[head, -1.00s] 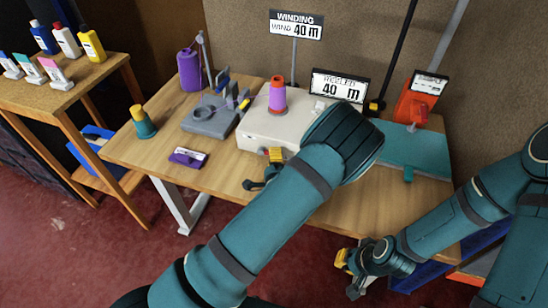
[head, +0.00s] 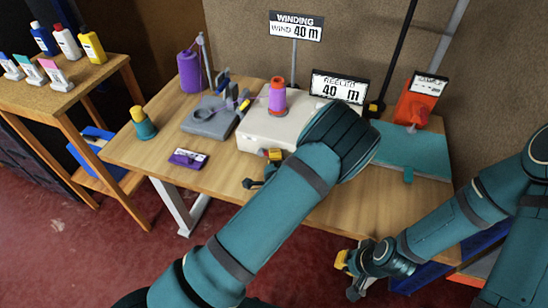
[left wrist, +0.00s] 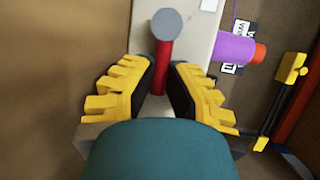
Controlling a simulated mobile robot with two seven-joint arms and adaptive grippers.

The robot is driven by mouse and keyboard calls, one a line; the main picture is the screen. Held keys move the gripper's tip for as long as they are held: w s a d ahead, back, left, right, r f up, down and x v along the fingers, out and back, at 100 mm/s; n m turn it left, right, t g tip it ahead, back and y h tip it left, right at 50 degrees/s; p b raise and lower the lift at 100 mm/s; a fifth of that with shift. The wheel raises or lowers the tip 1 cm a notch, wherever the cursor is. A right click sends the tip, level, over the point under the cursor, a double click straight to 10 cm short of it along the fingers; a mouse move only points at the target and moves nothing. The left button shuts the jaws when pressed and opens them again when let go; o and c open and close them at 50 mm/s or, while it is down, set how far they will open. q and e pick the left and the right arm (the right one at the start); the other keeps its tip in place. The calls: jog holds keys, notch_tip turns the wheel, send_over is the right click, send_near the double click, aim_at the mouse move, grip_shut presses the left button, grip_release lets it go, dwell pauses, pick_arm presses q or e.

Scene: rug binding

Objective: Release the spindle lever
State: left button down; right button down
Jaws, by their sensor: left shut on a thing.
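The spindle lever (left wrist: 163,68) shows in the left wrist view as a red stem with a round grey knob at its end. My left gripper (left wrist: 161,78) has its yellow-padded fingers on either side of the red stem and is shut on it. In the head view my left gripper (head: 273,156) is at the front of the cream machine (head: 262,131), mostly hidden behind my arm, and the lever cannot be made out there. My right gripper (head: 348,272) hangs low in front of the table, away from the machine; its opening is unclear.
A grey device (head: 209,118), a purple spool (head: 190,72), a teal bottle (head: 142,124) and a purple-and-white label (head: 188,158) are to the left. A teal board (head: 420,152) and an orange unit (head: 416,106) are right.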

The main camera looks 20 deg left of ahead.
aim_at(265, 141)
pick_arm(q)
jog(key=shift+r, duration=0.15)
jog(key=n, duration=0.1)
jog(key=r+n+h+p, duration=0.1)
jog(key=shift+w+a+r+n+g, duration=0.1)
jog(key=shift+a+r+n+g, duration=0.15)
jog(key=shift+n+g, duration=0.15)
jog(key=shift+a+r+n+h+p, duration=0.2)
jog(key=shift+r+n+h+p, duration=0.15)
jog(key=shift+n+h, duration=0.25)
jog(key=shift+a+r+n+g+h, duration=0.2)
jog(key=shift+r+n+g+h, duration=0.1)
jog(key=shift+n+h, duration=0.25)
jog(key=shift+a+r+n+h+b, duration=0.2)
jog(key=shift+a+n+h+b, duration=0.1)
jog(key=shift+n+h+b, duration=0.25)
jog(key=shift+a+r+n+h+b, duration=0.15)
jog(key=shift+a+n+h+b, duration=0.15)
jog(key=shift+n, duration=0.4)
jog(key=shift+a+r+n+h+b, duration=0.2)
jog(key=shift+a+n+h+b, duration=0.25)
jog(key=shift+n+h+b, duration=0.25)
jog(key=shift+a+r+n+h+b, duration=0.15)
jog(key=shift+a+n+h+b, duration=0.25)
jog(key=shift+n+h+b, duration=0.3)
